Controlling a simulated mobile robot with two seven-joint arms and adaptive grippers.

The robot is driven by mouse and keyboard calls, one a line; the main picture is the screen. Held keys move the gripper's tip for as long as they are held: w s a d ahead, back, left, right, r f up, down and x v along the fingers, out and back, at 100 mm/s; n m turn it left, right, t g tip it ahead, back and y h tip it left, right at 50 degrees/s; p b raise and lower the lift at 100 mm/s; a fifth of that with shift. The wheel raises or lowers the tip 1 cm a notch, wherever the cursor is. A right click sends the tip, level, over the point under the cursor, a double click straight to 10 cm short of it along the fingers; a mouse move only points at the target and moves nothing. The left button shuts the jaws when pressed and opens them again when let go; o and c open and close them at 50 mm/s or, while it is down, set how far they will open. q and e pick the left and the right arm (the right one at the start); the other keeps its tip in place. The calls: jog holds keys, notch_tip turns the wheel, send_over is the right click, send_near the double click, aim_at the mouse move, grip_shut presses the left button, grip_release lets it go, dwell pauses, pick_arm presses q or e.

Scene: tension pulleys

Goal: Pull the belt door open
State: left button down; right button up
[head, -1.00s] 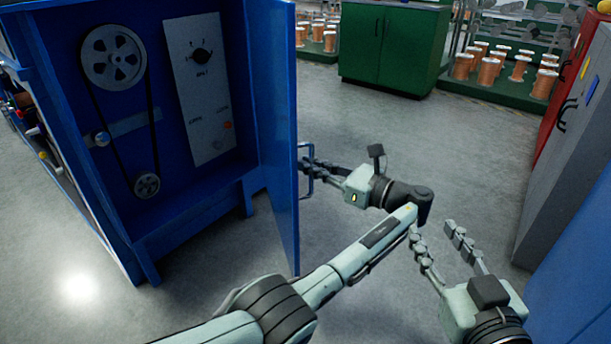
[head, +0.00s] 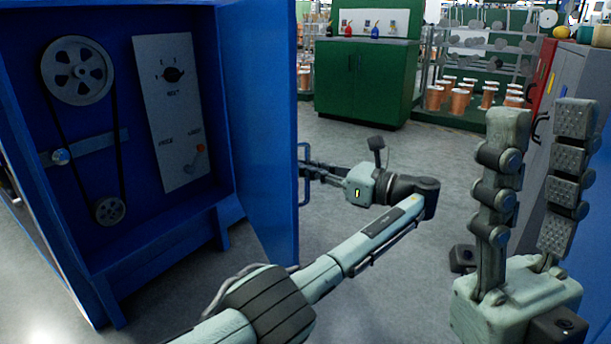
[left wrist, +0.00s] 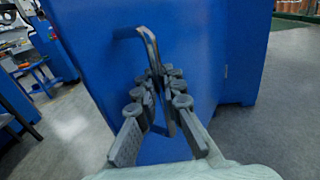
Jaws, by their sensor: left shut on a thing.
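The blue belt door (head: 264,125) stands open on the right side of the blue cabinet (head: 110,275) in the head view. Its handle (head: 304,175) is on the outer face, near the free edge. My left gripper (head: 312,170) reaches the handle from the right and is shut on it. In the left wrist view the dark bar of the handle (left wrist: 140,33) runs down between the fingers (left wrist: 162,100). My right gripper (head: 535,165) is raised at the right, with its two fingers apart and empty, away from the door.
Inside the cabinet are a large pulley (head: 78,70), a small pulley (head: 109,210), a black belt and a grey control panel (head: 170,110). A green cabinet (head: 366,85) and racks with copper spools (head: 460,97) stand behind. Grey floor lies between.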

pick_arm(q)
jog(key=shift+w+a+r, duration=0.15)
jog(key=shift+r, duration=0.05)
jog(key=c, duration=1.7)
grip_release()
jog(key=shift+c, duration=0.2)
jog(key=shift+o, duration=0.6)
jog(key=shift+f, duration=0.15)
